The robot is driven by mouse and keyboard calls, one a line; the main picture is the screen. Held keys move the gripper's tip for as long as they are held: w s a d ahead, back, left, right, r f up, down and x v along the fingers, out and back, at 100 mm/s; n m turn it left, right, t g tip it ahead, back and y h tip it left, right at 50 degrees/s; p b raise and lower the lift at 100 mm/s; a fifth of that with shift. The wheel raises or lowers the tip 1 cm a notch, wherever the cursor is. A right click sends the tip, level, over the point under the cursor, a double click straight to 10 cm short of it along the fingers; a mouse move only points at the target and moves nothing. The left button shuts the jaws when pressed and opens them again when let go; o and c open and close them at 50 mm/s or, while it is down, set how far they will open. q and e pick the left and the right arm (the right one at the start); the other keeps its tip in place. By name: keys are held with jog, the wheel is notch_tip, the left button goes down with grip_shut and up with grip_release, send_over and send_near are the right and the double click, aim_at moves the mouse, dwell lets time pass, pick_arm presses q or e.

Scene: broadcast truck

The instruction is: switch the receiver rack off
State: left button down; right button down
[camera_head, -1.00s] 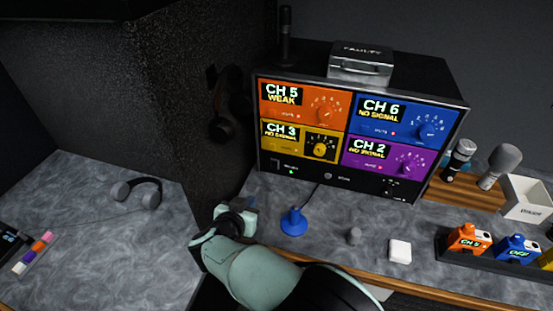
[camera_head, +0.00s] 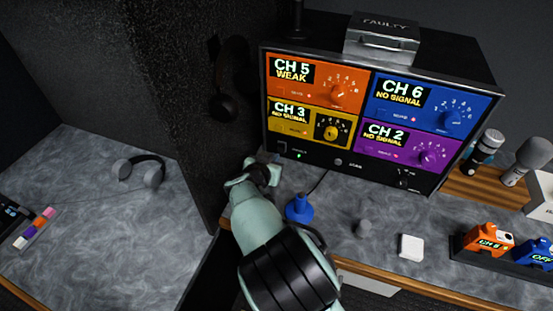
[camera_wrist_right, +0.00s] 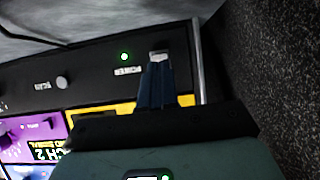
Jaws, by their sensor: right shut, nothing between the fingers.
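The receiver rack (camera_head: 335,165) stands on the counter in the head view. Its four coloured displays are lit, and a green light glows on its black lower strip. The rack's power switch (camera_wrist_right: 159,56) shows in the right wrist view as a small light-coloured rocker beside the POWER label and the lit green light. My right gripper (camera_head: 268,172) is shut and empty at the rack's lower left corner. In the right wrist view its fingertips (camera_wrist_right: 157,68) are right at the switch; I cannot tell whether they touch it. My left gripper is not in view.
A dark speckled wall (camera_head: 170,110) with hanging headphones (camera_head: 222,105) stands close left of the rack. A metal case (camera_head: 382,38) sits on top.

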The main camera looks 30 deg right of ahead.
aim_at(280, 153)
jog(key=shift+b+x, duration=0.35)
jog(key=shift+x, duration=1.5)
